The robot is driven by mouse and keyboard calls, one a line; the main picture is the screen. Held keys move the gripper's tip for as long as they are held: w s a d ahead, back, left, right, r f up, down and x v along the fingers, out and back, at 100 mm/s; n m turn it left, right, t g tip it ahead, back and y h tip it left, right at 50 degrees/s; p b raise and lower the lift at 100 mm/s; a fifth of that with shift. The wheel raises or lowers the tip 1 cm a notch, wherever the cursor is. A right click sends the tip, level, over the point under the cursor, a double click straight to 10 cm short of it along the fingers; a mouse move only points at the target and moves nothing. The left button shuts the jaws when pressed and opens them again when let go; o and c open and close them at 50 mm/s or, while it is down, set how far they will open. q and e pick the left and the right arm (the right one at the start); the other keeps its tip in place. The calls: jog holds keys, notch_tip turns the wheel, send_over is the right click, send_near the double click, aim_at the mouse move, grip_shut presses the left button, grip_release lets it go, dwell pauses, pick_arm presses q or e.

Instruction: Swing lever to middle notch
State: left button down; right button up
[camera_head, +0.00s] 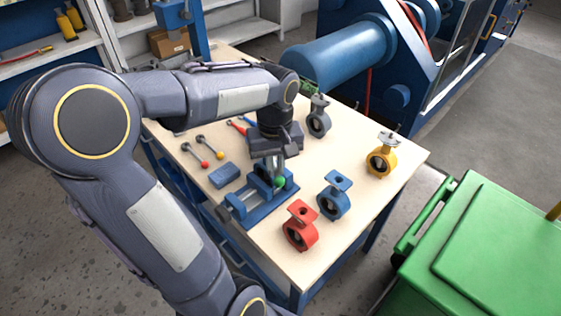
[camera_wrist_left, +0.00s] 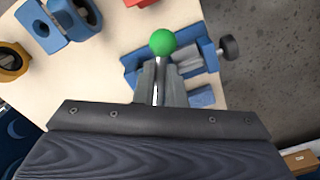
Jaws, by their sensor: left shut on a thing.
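The lever is a metal rod with a green ball knob (camera_head: 280,182), which also shows in the left wrist view (camera_wrist_left: 162,42). It stands at a blue vise-like fixture (camera_head: 250,208) on the table; part of the fixture shows behind the lever in the left wrist view (camera_wrist_left: 205,58). My left gripper (camera_head: 272,172) reaches down over the fixture. In the left wrist view its fingers (camera_wrist_left: 160,84) are closed around the rod just below the green ball. The notches are not visible. My right gripper is in neither view.
A red valve (camera_head: 300,238) and a blue valve (camera_head: 334,205) stand right of the fixture. A yellow valve (camera_head: 381,163) and a grey valve (camera_head: 318,124) stand farther back. A blue block (camera_head: 224,175) and loose levers (camera_head: 203,144) lie left.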

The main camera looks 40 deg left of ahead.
pick_arm(q)
jog(key=shift+s+a+m+p, duration=0.2)
jog(key=shift+s+a+m, duration=0.35)
jog(key=shift+m, duration=0.35)
jog(key=shift+s+a+m+p, duration=0.2)
jog(key=shift+s+a+m, duration=0.3)
jog(key=shift+m, duration=0.4)
jog(key=c, duration=1.4)
grip_release()
notch_tip(320, 180, up, 7)
jog(key=p, duration=0.6)
jog(key=s+d+m+t+h, duration=0.2)
jog(key=s+d, duration=0.2)
jog(key=d, duration=0.3)
jog(key=s+d+m+t+h, duration=0.1)
jog(key=s+d+m+t, duration=0.2)
jog(key=d, duration=0.5)
jog(key=shift+s+d+r+m+t+h, duration=0.15)
jog(key=shift+s+r+m+t+h, duration=0.2)
jog(key=shift+s, duration=0.3)
